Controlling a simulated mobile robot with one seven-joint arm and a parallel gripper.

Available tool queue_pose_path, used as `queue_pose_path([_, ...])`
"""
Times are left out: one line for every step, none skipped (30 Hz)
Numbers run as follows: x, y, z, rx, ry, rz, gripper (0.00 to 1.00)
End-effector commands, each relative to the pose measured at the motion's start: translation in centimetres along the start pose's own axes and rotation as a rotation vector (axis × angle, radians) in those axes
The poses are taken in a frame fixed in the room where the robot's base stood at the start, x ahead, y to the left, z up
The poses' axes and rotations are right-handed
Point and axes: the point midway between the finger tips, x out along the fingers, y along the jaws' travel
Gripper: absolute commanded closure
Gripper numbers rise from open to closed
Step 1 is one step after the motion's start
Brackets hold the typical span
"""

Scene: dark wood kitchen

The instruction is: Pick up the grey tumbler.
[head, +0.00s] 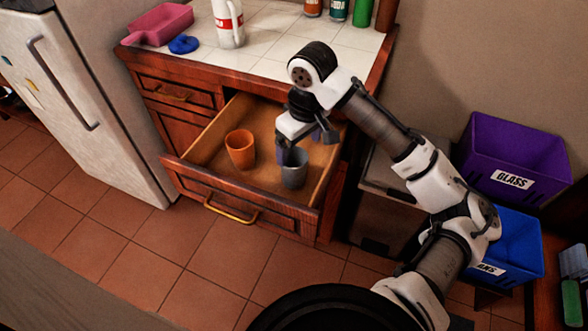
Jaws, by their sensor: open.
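The grey tumbler (294,170) stands upright in the right part of an open wooden drawer (210,170). My gripper (288,156) points down into the drawer, right at the tumbler's rim. Its jaws are open, and the fingers partly overlap the tumbler's top left side in the head view. I cannot tell whether a finger touches the tumbler or sits inside its mouth. An orange tumbler (241,149) stands in the drawer to the left of my gripper, apart from it.
The tiled counter (275,50) above the drawer holds a white bottle (228,22), a pink dustpan-like scoop (160,23) and a blue item (183,44). A white fridge (85,90) stands left. Purple (515,150) and blue (515,245) bins stand right. The drawer walls enclose both tumblers.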

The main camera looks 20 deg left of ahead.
Motion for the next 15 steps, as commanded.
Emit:
queue_pose_path([0.5, 0.0, 0.0, 0.001, 0.0, 0.0, 0.12])
queue_pose_path([0.7, 0.0, 0.0, 0.001, 0.001, 0.001, 0.12])
queue_pose_path([0.9, 0.0, 0.0, 0.0, 0.001, 0.001, 0.12])
queue_pose_path([1.0, 0.0, 0.0, 0.0, 0.001, 0.001, 0.12])
queue_pose_path([1.2, 0.0, -0.1, 0.0, 0.001, 0.001, 0.12])
queue_pose_path([1.5, 0.0, -0.1, -0.001, 0.0, 0.001, 0.12])
queue_pose_path([1.8, -0.1, -0.2, -0.001, -0.001, 0.0, 0.12])
queue_pose_path([2.2, -0.1, -0.4, -0.001, 0.0, 0.0, 0.12])
queue_pose_path([2.7, -0.2, -0.5, -0.001, -0.001, 0.001, 0.12])
queue_pose_path([3.2, -0.2, -0.7, -0.001, -0.001, 0.0, 0.12])
queue_pose_path([3.7, -0.3, -0.8, -0.002, -0.002, 0.0, 0.12])
queue_pose_path([4.3, -0.3, -0.9, -0.001, 0.0, 0.0, 0.12])
queue_pose_path([4.8, -0.3, -0.9, 0.0, 0.0, 0.001, 0.12])
queue_pose_path([5.2, -0.3, -0.9, -0.001, 0.0, 0.0, 0.12])
queue_pose_path([5.6, -0.3, -0.9, -0.001, 0.001, 0.0, 0.12])
